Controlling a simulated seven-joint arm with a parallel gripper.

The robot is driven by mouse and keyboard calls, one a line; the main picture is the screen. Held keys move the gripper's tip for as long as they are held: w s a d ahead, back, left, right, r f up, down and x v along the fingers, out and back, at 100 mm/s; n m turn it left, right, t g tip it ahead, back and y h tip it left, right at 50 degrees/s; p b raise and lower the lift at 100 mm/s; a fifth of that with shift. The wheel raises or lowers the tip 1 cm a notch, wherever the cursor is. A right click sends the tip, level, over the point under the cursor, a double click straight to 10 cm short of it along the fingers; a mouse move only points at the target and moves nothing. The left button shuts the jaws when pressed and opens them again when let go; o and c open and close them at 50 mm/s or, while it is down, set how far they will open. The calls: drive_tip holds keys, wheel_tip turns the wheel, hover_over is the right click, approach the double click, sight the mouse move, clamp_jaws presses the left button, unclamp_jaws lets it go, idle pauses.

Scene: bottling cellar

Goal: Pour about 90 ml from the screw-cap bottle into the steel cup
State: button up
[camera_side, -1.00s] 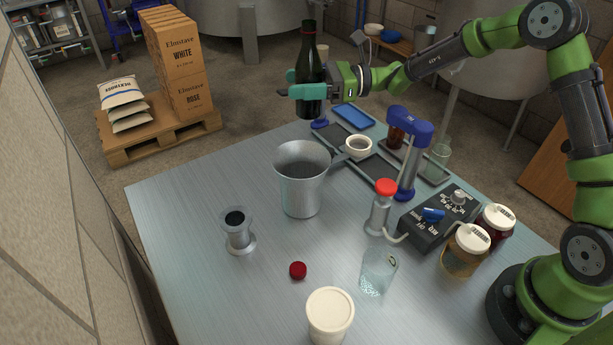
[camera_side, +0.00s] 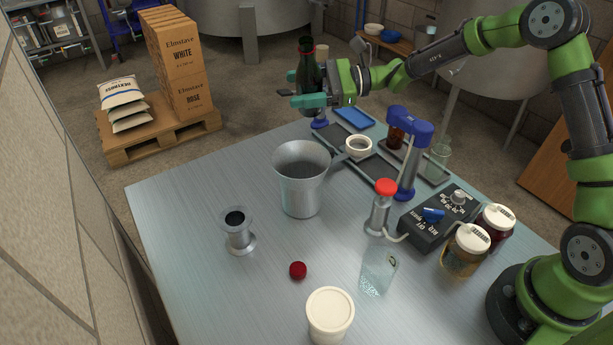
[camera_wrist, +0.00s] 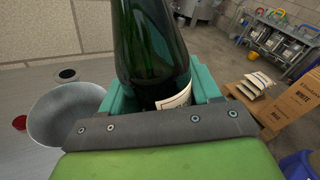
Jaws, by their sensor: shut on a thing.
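My gripper (camera_side: 312,96) is shut on the dark green screw-cap bottle (camera_side: 306,66) and holds it in the air above the table's far edge. The bottle leans slightly, its neck upward. In the wrist view the bottle (camera_wrist: 150,45) stands between the teal fingers, its pale label partly hidden and its top out of frame. A small steel cup (camera_side: 239,236) with a flared foot stands on the table at left, with a dark opening; its rim shows in the wrist view (camera_wrist: 67,75). A dark red cap (camera_side: 298,270) lies on the table. The bottle's mouth is too small to judge.
A large steel jug (camera_side: 301,190) stands mid-table, between bottle and small cup. Nearby are a white cup (camera_side: 358,147), a red-topped dispenser (camera_side: 381,208), a clear glass (camera_side: 378,270), a white tub (camera_side: 330,318), a black control box (camera_side: 438,221) and lidded jars.

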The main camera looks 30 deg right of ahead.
sight(304, 90)
drive_tip(key=n+h, duration=0.1)
drive_tip(key=n, duration=0.1)
drive_tip(key=shift+f+n, duration=0.15)
drive_tip(key=shift+n, duration=0.25)
drive_tip(key=shift+w+d+f+n+h, duration=0.2)
drive_tip(key=shift+f+n, duration=0.15)
drive_tip(key=shift+f, duration=0.2)
drive_tip(key=shift+w+d+f+n+h, duration=0.1)
drive_tip(key=shift+w+d+f+n, duration=0.1)
drive_tip(key=shift+f+n, duration=0.25)
drive_tip(key=shift+w+d+f+n, duration=0.2)
drive_tip(key=shift+w+f+n, duration=0.1)
drive_tip(key=shift+f+n, duration=0.1)
drive_tip(key=n, duration=0.1)
drive_tip(key=w+d+n+t+h, duration=0.1)
drive_tip(key=n, duration=0.1)
drive_tip(key=shift+r, duration=0.25)
drive_tip(key=shift+s+a+r+n+h, duration=0.15)
drive_tip(key=shift+s+a+n+h, duration=0.25)
drive_tip(key=shift+n, duration=0.2)
drive_tip(key=shift+r+n+t, duration=0.15)
drive_tip(key=shift+n+t, duration=0.25)
drive_tip(key=shift+n, duration=0.2)
drive_tip(key=shift+w+d, duration=0.15)
drive_tip(key=shift+w+d, duration=0.4)
drive_tip(key=shift+d, duration=0.05)
